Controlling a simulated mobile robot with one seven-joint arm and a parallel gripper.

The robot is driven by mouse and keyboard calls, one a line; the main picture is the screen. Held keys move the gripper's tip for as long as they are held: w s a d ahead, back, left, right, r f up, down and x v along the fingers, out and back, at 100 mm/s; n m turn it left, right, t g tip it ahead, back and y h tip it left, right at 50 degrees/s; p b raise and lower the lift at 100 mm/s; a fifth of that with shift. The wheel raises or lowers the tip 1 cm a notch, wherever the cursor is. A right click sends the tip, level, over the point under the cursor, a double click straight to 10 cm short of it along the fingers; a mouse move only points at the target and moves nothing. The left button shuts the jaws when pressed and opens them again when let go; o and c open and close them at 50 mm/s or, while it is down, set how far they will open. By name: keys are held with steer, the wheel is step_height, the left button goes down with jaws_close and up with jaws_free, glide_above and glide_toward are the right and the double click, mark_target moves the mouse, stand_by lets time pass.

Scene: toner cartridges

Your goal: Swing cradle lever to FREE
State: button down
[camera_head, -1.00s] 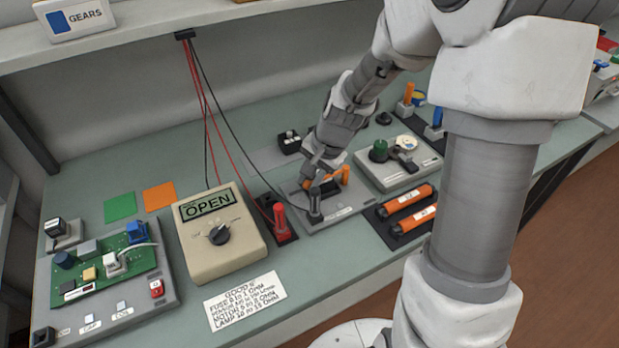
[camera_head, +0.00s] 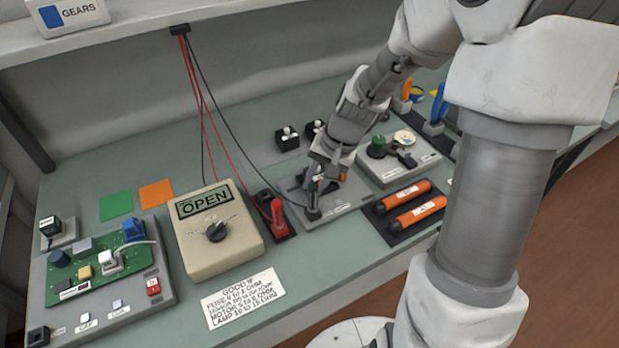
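The cradle (camera_head: 348,204) is a flat grey plate on the bench, right of the red and black probes. A dark upright post with a round base (camera_head: 313,212), which may be the lever, stands at its front left. My gripper (camera_head: 317,184) points down over the cradle, right at the top of this post. I cannot tell whether it touches or grips the post. A small orange part (camera_head: 342,174) shows behind my gripper, mostly hidden by it. The fingertips are too small and covered to read, and no FREE marking is legible.
A beige meter (camera_head: 217,232) reading OPEN stands left of the cradle. Two orange cartridges (camera_head: 415,212) lie on a dark mat to the right. A grey fixture with a green knob (camera_head: 377,147) stands behind them. Small black boxes (camera_head: 287,139) sit at the back.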

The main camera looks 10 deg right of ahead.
steer(key=shift+s+d+n, duration=0.4)
steer(key=shift+s+n, duration=0.05)
steer(key=shift+n, duration=0.25)
steer(key=c, duration=0.7)
jaws_free()
steer(key=p+v, duration=0.1)
steer(key=v, duration=0.4)
steer(key=p+v, duration=0.1)
steer(key=v, duration=0.5)
steer(key=p+v, duration=0.1)
steer(key=v, duration=0.5)
steer(key=shift+w+d+r, duration=0.15)
steer(key=shift+w+r, duration=0.1)
steer(key=shift+c, duration=0.2)
